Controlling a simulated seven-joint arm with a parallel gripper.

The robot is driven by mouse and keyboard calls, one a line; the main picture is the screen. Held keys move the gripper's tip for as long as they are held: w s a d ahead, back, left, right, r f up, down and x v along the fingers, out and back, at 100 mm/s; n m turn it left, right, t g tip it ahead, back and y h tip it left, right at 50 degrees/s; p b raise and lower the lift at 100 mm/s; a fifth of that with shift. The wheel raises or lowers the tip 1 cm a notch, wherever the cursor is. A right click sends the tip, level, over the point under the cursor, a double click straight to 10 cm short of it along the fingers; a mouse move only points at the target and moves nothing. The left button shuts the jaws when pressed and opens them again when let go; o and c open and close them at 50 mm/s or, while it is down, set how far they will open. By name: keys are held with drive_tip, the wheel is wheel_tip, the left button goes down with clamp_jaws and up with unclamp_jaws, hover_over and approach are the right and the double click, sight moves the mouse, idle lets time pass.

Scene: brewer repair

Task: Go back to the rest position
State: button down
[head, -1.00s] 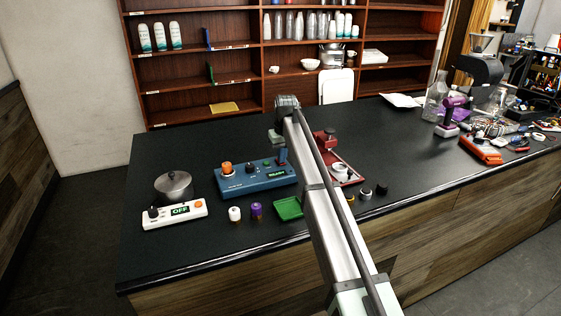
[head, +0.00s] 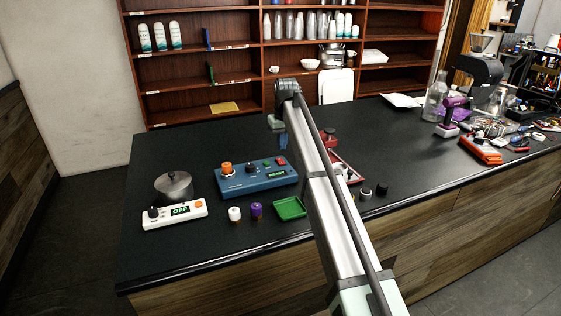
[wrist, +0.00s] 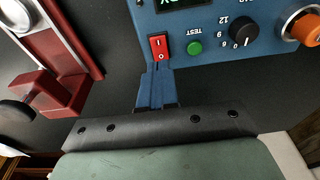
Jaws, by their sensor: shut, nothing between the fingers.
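My gripper (head: 283,140) hangs from the arm's end above the counter, just behind the right end of the blue brewer box (head: 255,186). Its blue fingers point down and are shut with nothing between them. In the wrist view the shut fingers (wrist: 156,88) reach toward the box's front panel (wrist: 200,45), close to the red rocker switch (wrist: 159,46) and the green test button (wrist: 194,47). Whether they touch the box is not clear, but in the head view they appear raised above it.
A red press stand (head: 330,138) is partly hidden behind my arm. Tools crowd the right side.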

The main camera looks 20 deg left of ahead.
drive_tip(key=shift+r, duration=0.9)
drive_tip(key=shift+d, duration=0.1)
